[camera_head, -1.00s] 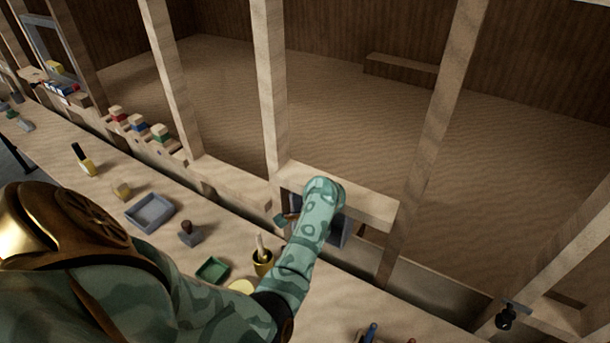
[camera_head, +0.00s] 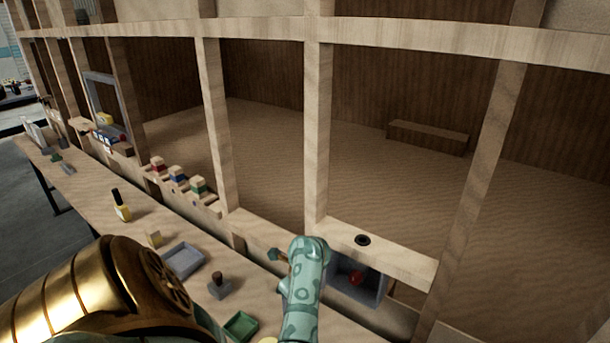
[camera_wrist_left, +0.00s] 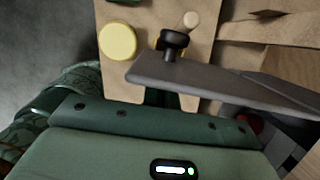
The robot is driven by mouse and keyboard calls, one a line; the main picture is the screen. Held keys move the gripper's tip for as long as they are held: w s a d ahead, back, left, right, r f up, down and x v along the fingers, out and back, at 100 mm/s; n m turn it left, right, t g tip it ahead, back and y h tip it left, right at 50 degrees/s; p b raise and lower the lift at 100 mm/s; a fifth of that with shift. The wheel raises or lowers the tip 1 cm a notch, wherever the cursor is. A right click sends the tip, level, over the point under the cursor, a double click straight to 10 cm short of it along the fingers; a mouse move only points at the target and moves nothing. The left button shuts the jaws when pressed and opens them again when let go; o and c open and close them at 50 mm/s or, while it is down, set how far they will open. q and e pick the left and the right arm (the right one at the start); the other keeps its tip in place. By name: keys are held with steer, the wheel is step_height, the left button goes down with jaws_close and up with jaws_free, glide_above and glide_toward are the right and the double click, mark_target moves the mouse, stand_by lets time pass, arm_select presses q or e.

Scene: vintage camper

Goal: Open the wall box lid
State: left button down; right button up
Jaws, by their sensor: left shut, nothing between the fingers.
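The grey wall box (camera_head: 372,285) is set in the timber wall below a ledge, right of my left forearm. Its front stands open, and a red round thing (camera_head: 356,278) shows inside. In the left wrist view a grey flat panel (camera_wrist_left: 205,76) with a black knob (camera_wrist_left: 173,40), seemingly the lid, sticks out from the box side. My left gripper (camera_wrist_left: 160,98) is shut and empty, close by the panel; its fingertips are mostly hidden, so I cannot tell whether they touch. The red thing also shows in the wrist view (camera_wrist_left: 250,122). My right gripper is not in view.
A grey tray (camera_head: 184,260), a stamp-like block (camera_head: 219,285), a green tray (camera_head: 241,325) and a yellow bottle (camera_head: 121,206) stand on the bench. Timber posts (camera_head: 318,130) rise around the box. A black round piece (camera_head: 362,240) sits on the ledge above it.

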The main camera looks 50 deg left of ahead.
arm_select(q)
steer(key=shift+s+a, duration=0.15)
steer(key=shift+a, duration=0.35)
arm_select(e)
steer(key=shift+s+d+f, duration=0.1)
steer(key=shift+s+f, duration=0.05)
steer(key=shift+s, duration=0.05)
arm_select(q)
steer(key=shift+r, duration=0.1)
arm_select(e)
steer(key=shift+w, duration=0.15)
